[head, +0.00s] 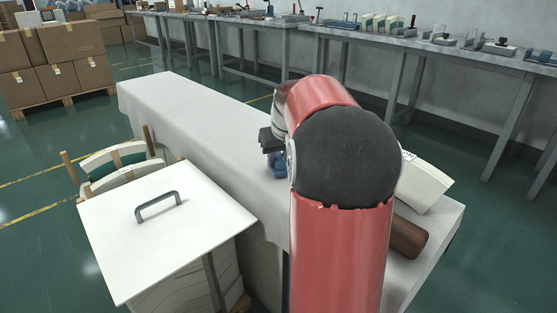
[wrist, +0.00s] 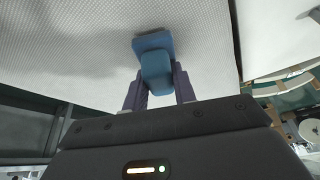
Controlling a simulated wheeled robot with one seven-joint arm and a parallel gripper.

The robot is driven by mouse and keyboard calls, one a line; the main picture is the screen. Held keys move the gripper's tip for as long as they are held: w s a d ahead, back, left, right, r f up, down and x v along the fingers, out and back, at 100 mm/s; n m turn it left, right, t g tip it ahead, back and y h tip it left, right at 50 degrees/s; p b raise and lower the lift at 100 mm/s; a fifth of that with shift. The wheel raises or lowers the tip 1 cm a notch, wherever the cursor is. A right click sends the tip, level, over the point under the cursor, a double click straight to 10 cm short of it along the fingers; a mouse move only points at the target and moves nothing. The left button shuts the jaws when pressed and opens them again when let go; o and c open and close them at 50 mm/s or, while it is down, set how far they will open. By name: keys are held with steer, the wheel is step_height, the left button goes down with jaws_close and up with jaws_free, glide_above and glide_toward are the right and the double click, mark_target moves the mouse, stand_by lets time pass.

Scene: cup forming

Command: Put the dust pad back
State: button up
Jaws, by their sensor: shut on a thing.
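The dust pad (wrist: 153,42) is blue, with a flat base and a raised grip block. My gripper (wrist: 158,82) is shut on the grip block, one dark finger on each side, in the wrist view. In the head view a small blue part of the pad (head: 278,164) shows below my gripper (head: 272,146), over the pale covered bench (head: 190,105). I cannot tell whether the pad touches the bench cover. My red arm hides much of the bench's right part.
A white lid with a grey handle (head: 160,204) tops a box in front of the bench. Curved white pieces (head: 115,160) stand behind it. A curved white piece (head: 426,184) and a brown cylinder (head: 408,238) lie at the bench's right end. The bench's left part is clear.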

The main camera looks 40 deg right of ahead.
steer(key=shift+f, duration=0.25)
steer(key=shift+f, duration=0.15)
steer(key=o, duration=1)
steer(key=shift+c, duration=0.2)
steer(key=shift+r, duration=0.35)
steer(key=p+v, duration=0.1)
steer(key=v, duration=1.1)
steer(key=s+a+f+n, duration=0.1)
steer(key=s+a, duration=0.3)
steer(key=a, duration=0.3)
steer(key=s+a+f, duration=0.1)
steer(key=s+a, duration=0.3)
steer(key=a, duration=0.4)
steer(key=s+a+f+n+t+y, duration=0.1)
steer(key=s+a+f+n, duration=0.1)
steer(key=s+a+f, duration=0.6)
steer(key=s+a, duration=0.1)
steer(key=s, duration=0.3)
steer(key=shift+f, duration=0.4)
